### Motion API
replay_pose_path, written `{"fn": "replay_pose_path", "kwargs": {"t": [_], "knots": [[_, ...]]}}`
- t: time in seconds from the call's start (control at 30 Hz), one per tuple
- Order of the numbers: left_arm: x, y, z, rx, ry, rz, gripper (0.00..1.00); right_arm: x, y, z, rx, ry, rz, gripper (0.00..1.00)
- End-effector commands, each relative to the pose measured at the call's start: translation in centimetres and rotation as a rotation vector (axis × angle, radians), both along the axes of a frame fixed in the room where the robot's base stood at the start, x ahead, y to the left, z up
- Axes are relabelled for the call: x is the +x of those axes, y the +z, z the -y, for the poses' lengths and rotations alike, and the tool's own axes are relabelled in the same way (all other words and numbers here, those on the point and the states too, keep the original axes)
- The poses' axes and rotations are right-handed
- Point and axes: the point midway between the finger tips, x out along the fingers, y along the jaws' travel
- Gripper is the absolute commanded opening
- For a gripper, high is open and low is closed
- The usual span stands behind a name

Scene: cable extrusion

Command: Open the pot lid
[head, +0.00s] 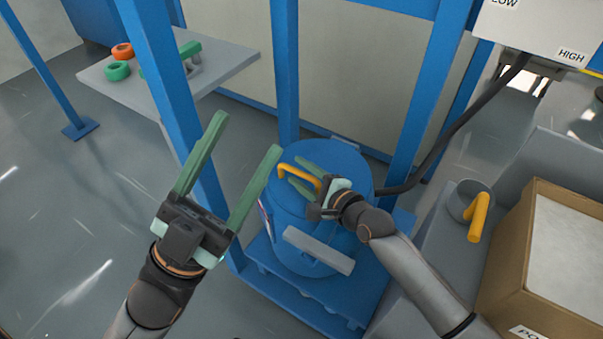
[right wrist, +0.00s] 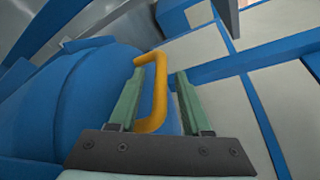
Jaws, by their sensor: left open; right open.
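The blue pot (head: 300,235) stands between blue posts, with its round blue lid (head: 330,155) on top. A yellow handle (head: 300,171) sticks up from the lid. My right gripper (head: 300,174) is open at the handle; part of the handle is hidden behind it. In the right wrist view the yellow handle (right wrist: 161,85) lies between the two green fingers (right wrist: 155,95), with gaps at the sides. My left gripper (head: 246,132) is open and empty, in the air to the left of the pot, with its fingers pointing up and away.
A grey shelf (head: 225,68) at the back left bears orange and green rings and a green part. At the right are a grey cup with a yellow handle (head: 478,217) and a cardboard box (head: 515,235) of white material. A dark cable (head: 450,130) runs to the pot. Blue posts (head: 284,70) rise close to the lid.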

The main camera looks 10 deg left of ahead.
Motion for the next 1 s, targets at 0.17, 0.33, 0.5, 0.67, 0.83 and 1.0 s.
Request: {"fn": "replay_pose_path", "kwargs": {"t": [0.17,0.33,0.5,0.67,0.83,1.0], "knots": [[0.01,0.01,0.0,0.0,0.0,-0.001,0.65,-0.01,0.02,0.03,0.0,0.0,0.0,0.35],[0.01,0.0,0.0,0.0,0.0,-0.001,0.65,-0.01,0.01,0.04,0.0,0.0,0.0,0.16],[0.01,0.0,0.0,0.0,0.0,-0.001,0.65,-0.01,0.01,0.04,0.0,0.0,0.0,0.0],[0.02,-0.01,0.01,0.001,0.0,-0.001,0.65,-0.01,0.0,0.06,0.0,0.0,0.0,0.0],[0.02,-0.01,0.01,0.001,0.0,-0.001,0.65,0.0,0.0,0.06,-0.001,-0.001,0.0,0.0],[0.01,-0.02,0.01,0.001,0.0,-0.001,0.65,0.0,0.0,0.06,-0.001,-0.001,0.0,0.0]]}}
